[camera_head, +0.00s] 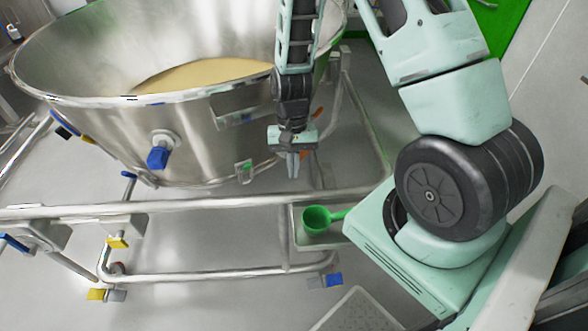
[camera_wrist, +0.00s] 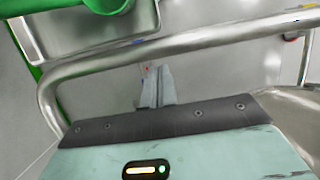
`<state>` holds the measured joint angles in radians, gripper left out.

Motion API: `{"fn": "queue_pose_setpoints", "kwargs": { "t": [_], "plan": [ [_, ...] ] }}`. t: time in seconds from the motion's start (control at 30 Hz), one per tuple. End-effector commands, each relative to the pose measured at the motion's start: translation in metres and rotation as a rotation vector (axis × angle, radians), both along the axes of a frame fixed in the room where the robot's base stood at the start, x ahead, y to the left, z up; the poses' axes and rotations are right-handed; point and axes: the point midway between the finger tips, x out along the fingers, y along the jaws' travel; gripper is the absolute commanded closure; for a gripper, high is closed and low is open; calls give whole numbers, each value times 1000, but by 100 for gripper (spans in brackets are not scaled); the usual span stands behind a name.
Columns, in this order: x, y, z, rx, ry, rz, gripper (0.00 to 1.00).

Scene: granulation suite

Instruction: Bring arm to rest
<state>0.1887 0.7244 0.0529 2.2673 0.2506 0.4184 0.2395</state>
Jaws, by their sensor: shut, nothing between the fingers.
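My gripper (camera_head: 293,165) hangs pointing down in front of the right side of the large steel bowl, above the frame rail. Its fingers are together with nothing between them. In the wrist view the closed fingers (camera_wrist: 156,86) show just beyond the gripper's body, over the grey floor and close to a steel rail. My arm comes down from the upper right in the head view.
The steel bowl (camera_head: 80,95) holds pale powder (camera_head: 200,74). Steel frame rails (camera_head: 200,201) run below it. A green scoop (camera_head: 317,219) lies on a small tray (camera_head: 308,240) beside the rail, below my gripper. Grey floor (camera_head: 215,245) shows between the rails.

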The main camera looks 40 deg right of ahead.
Motion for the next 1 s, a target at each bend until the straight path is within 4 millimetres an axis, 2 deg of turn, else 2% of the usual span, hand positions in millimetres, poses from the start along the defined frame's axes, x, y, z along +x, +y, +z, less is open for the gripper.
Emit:
{"fn": "queue_pose_setpoints", "kwargs": {
  "t": [0.03, 0.2, 0.33, 0.57, 0.67, 0.77, 0.87, 1.0],
  "plan": [
    [4, -2, 17, -2, -6, -2, 100],
    [13, -8, 40, -7, -17, -4, 100],
    [17, -10, 49, -9, -22, -5, 100],
    [18, -11, 50, -10, -23, -6, 100],
    [19, -4, 56, -6, -34, 19, 100],
    [20, 22, 77, 10, -63, 110, 100],
    [13, 64, 112, 34, -111, 274, 100],
    [-18, 126, 165, 63, -185, 561, 100]
  ]
}}
